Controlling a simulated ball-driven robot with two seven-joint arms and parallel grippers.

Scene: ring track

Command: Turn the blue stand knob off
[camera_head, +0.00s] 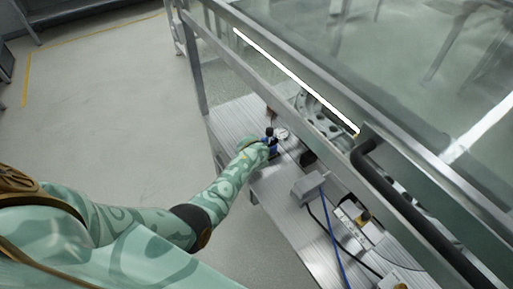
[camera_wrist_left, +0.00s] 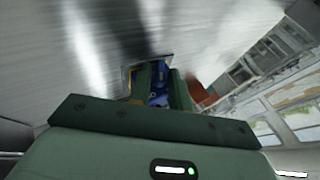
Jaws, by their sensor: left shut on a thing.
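The blue stand knob (camera_head: 270,142) is a small blue part with a dark top on the metal bench, close to a round white-faced gauge (camera_head: 282,133). My left gripper (camera_head: 264,146) reaches it from the left and covers part of it. In the left wrist view, blue material of the knob (camera_wrist_left: 158,97) shows between the two green fingers of my left gripper (camera_wrist_left: 160,84), which are shut on it. The knob's turn angle cannot be made out. My right gripper is not in view.
The grey bench (camera_head: 285,198) carries a grey box (camera_head: 307,187) and a blue cable (camera_head: 333,240). A metal frame with a glass panel (camera_head: 400,70) and a black handle bar (camera_head: 420,222) stands over it at the right. The floor (camera_head: 110,100) at the left is clear.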

